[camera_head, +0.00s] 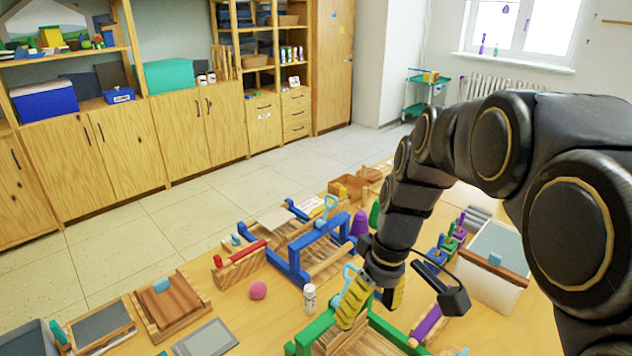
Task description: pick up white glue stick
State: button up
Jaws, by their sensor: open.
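A small white upright cylinder (309,298), which looks like the white glue stick, stands on the wooden table just left of my gripper. My gripper (372,300) has yellow fingertips and points down over the green frame. Its fingers are apart, with nothing clearly held between them. A gap shows between the left fingertip and the white cylinder. The gripper hides part of the green frame and the table behind it.
A green frame (318,327) stands in front, close to the cylinder. A blue frame (292,262) stands behind it. A pink ball (258,290) lies to the left. Wooden trays (168,305) fill the left side. A white bin (490,280) stands right. Bare table shows around the ball.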

jog(key=w+a+f+n+t+y, duration=0.1)
jog(key=w+f+n, duration=0.25)
jog(key=w, duration=0.45)
jog(key=w+a+f+n+y, duration=0.15)
jog(key=w+f, duration=0.25)
jog(key=w, duration=0.4)
jog(key=n, duration=0.6)
send_over(310, 287)
jog(key=d, duration=0.3)
notch_tip(310, 287, down, 10)
jog(key=x, duration=0.7)
jog(key=shift+s+a, duration=0.1)
jog(key=shift+a, duration=0.15)
grip_shut()
